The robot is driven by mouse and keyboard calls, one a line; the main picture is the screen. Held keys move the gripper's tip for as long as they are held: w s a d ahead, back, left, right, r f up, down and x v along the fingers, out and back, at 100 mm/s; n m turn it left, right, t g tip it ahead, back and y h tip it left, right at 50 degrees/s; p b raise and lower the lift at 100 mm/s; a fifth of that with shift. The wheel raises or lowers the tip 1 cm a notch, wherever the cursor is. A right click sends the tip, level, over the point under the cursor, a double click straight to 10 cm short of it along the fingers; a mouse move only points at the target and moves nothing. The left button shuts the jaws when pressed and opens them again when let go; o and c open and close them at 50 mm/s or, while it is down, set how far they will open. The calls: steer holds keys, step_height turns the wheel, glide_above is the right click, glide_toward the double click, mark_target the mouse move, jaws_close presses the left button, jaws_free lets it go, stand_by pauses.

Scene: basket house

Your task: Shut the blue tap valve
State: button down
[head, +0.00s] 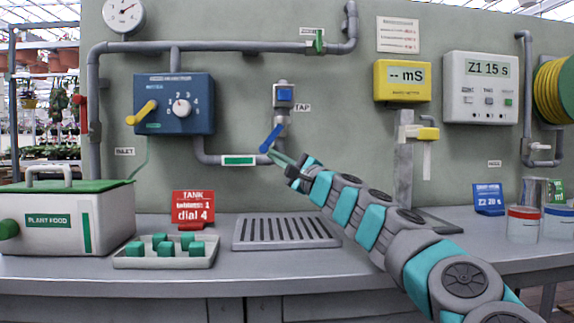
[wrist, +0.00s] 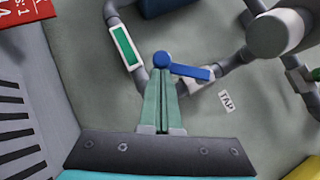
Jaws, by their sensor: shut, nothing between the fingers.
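The blue tap valve lever (head: 270,138) is on the grey pipe at the wall, below a small blue box and beside the TAP label. In the head view it slants down to the left. In the wrist view the lever (wrist: 190,72) runs from a round blue end to the right. My gripper (head: 273,152) reaches up to the lever's lower end from the right. In the wrist view my gripper (wrist: 163,77) has its green fingers pressed together, tips at the round end. I cannot tell whether they touch it. Nothing is held.
A blue dosing box (head: 174,104) with a yellow lever is on the wall at left. A drain grate (head: 286,231) is on the bench below the tap. A red TANK sign (head: 193,210), a tray of green blocks (head: 164,262) and a plant food box (head: 65,215) stand left.

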steer(key=shift+m+t, duration=0.5)
steer(key=shift+m, duration=0.3)
steer(key=a+r, duration=0.1)
steer(key=a+r+b, duration=0.1)
steer(key=a, duration=0.1)
steer(key=a+r+b, duration=0.1)
steer(key=a, duration=0.1)
steer(key=shift+a+r, duration=0.25)
steer(key=shift+r, duration=0.15)
stand_by(0.4)
steer(key=shift+d, duration=0.1)
